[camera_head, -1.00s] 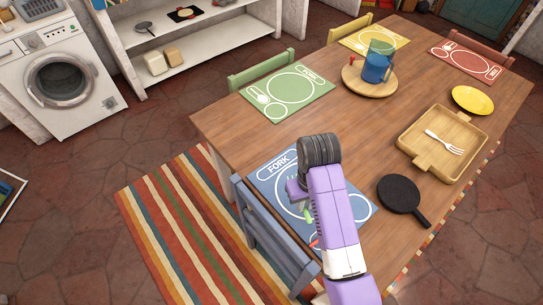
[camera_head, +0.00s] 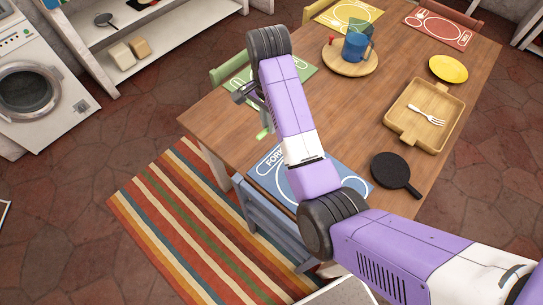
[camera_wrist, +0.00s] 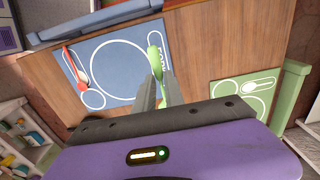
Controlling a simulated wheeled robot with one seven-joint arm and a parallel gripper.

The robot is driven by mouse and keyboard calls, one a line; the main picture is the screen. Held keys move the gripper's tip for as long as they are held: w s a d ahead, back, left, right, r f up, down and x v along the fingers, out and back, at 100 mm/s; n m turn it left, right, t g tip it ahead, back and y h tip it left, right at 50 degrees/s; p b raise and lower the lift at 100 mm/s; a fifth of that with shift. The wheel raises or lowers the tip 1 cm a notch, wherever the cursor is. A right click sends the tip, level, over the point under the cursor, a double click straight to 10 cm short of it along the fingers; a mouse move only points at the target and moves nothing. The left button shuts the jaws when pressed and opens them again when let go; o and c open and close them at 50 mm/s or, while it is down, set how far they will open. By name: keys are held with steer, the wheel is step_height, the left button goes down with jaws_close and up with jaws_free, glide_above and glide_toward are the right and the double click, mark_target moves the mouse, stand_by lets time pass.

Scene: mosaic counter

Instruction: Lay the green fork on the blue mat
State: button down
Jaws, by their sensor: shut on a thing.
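My gripper (camera_wrist: 158,92) is shut on the green fork (camera_wrist: 156,52), whose green end sticks out past the fingertips. In the head view, my gripper (camera_head: 246,94) is raised near the green mat, and a green end of the fork (camera_head: 264,133) hangs below it. The blue mat (camera_head: 268,172) lies at the near end of the table, partly hidden by my arm. In the wrist view the blue mat (camera_wrist: 118,88) shows its printed plate circle, and the fork overlaps its FORK outline in the picture. A red-handled utensil (camera_wrist: 71,57) lies on the mat's opposite side.
A green mat (camera_wrist: 232,92) lies beside the blue one. A blue chair (camera_head: 270,232) stands at the blue mat's edge. A black pan (camera_head: 391,170), a wooden tray (camera_head: 408,131) with a white fork, a yellow plate (camera_head: 448,69) and a blue pitcher (camera_head: 355,47) stand farther right.

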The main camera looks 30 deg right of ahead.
steer(key=b, duration=0.4)
glide_above(270, 162)
step_height(270, 162, down, 14)
steer(key=shift+f, duration=2.45)
steer(key=shift+f, duration=0.1)
steer(key=c, duration=1.4)
jaws_free()
step_height(270, 162, up, 12)
steer(key=shift+b, duration=0.3)
